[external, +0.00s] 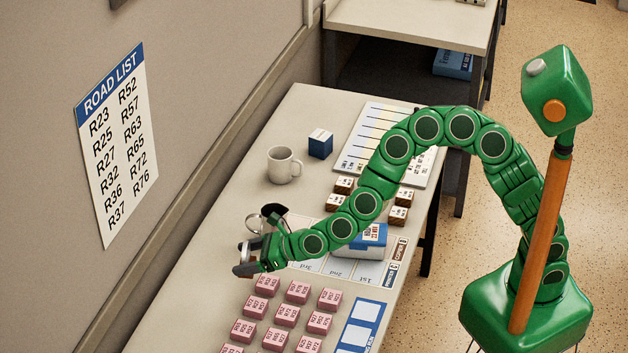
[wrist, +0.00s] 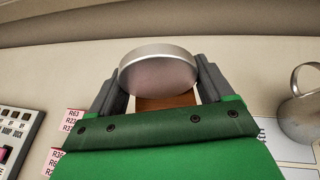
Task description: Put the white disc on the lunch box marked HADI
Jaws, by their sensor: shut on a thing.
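My gripper (external: 246,262) is low over the table's left side, near the wall. In the wrist view its two fingers (wrist: 160,85) are shut on a round, silver-rimmed thing (wrist: 158,75) with a dull pinkish face. A brown part shows just below it. I cannot tell whether this is the white disc, and no other white disc is clear. A blue and white box (external: 370,234) with a small label sits beyond my arm, partly hidden by it. I cannot read HADI on it or anywhere else.
Several pink labelled blocks (external: 297,291) stand in rows at the front. A metal jug (wrist: 303,108) is close to my gripper's right in the wrist view. A mug (external: 284,165), a small blue box (external: 320,144) and brown blocks (external: 398,215) stand farther back.

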